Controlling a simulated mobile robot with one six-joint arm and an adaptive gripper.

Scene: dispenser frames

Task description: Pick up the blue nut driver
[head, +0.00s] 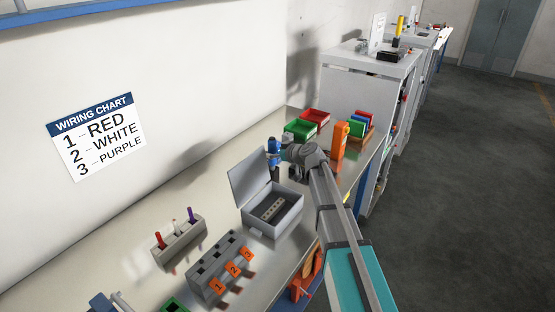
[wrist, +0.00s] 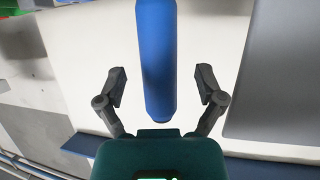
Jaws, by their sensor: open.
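My gripper (wrist: 161,72) is open, with one dark finger on each side of the handle and a visible gap at both sides. Nothing is gripped. In the head view a blue piece (head: 273,146) shows at the end of my arm, above the bench behind the open grey box; the fingers are too small to make out there.
An open grey box (head: 288,219) with its lid up stands near my arm. An orange tool (head: 339,139), green bin (head: 300,129) and red bin (head: 316,116) stand close by. A grey block (head: 180,244) holds red, white and purple pieces beside a numbered holder (head: 205,284).

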